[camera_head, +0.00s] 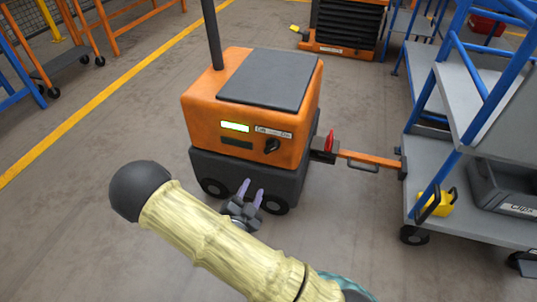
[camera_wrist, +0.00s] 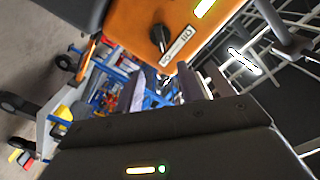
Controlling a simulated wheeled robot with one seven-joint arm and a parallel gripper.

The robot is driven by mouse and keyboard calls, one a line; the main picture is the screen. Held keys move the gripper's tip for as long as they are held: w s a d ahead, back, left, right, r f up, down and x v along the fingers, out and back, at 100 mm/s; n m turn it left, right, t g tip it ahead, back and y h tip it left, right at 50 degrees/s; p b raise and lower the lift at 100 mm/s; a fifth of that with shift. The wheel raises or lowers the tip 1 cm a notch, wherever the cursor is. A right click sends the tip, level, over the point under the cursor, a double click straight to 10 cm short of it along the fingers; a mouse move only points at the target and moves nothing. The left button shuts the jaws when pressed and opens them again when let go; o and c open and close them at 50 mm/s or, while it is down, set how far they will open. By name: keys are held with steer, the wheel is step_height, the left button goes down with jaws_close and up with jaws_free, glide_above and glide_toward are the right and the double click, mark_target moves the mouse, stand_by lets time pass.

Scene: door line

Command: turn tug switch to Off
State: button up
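The tug (camera_head: 212,112) is an orange box on a dark wheeled base, with a grey top panel. Its black rotary switch (camera_head: 272,146) is on the front face, below a white label (camera_head: 273,132) whose words are too small to read. My gripper (camera_head: 251,187) is below and slightly left of the switch, near the dark base, and not touching the switch. Its two fingers are apart with nothing between them. In the wrist view the switch (camera_wrist: 158,36) is beyond the open fingers (camera_wrist: 172,82), its black knob in plain sight.
A lit green display (camera_head: 235,127) is left of the switch. An orange tow bar (camera_head: 368,158) joins the tug to a blue and grey cart (camera_head: 470,215) at right, which holds a grey bin (camera_head: 500,188). Open floor lies at left, with a yellow line (camera_head: 70,122).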

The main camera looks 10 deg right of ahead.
mark_target(270, 151)
steer(key=b+x, duration=0.5)
steer(key=x, duration=1)
steer(key=shift+w+d+f, duration=0.1)
steer(key=shift+w+d, duration=0.05)
steer(key=shift+w+d+b, duration=0.25)
steer(key=shift+w+b, duration=0.1)
steer(key=shift+w, duration=0.15)
jaws_close()
